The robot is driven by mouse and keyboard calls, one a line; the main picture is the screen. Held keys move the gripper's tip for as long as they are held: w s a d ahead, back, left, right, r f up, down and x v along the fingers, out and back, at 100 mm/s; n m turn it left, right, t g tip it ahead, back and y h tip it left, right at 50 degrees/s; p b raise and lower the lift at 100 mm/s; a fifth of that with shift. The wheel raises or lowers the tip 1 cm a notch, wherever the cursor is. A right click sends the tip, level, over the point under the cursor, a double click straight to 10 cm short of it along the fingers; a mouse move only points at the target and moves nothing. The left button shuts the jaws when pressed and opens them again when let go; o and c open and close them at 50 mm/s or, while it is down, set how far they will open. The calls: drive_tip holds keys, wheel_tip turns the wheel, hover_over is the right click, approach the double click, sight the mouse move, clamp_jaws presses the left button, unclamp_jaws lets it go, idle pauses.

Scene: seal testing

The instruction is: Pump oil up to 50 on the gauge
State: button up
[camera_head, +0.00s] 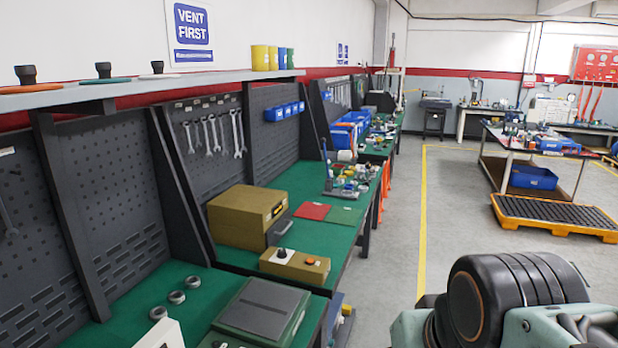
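A small device with an upright blue lever (325,158) stands on the far part of the green bench, among small fittings. It may be a hand pump, but it is too small to tell. A red panel (596,64) with small round dials hangs on the back wall at the far right. No gauge reading can be made out. A teal and black part at the lower right seems to be my own arm. My gripper is not in view.
The green bench (330,237) along the left holds a tan box (248,217), a control box (295,265) and a green case (262,312). A table (530,145) and an orange-edged pallet (555,216) stand right. The grey floor (395,255) between is clear.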

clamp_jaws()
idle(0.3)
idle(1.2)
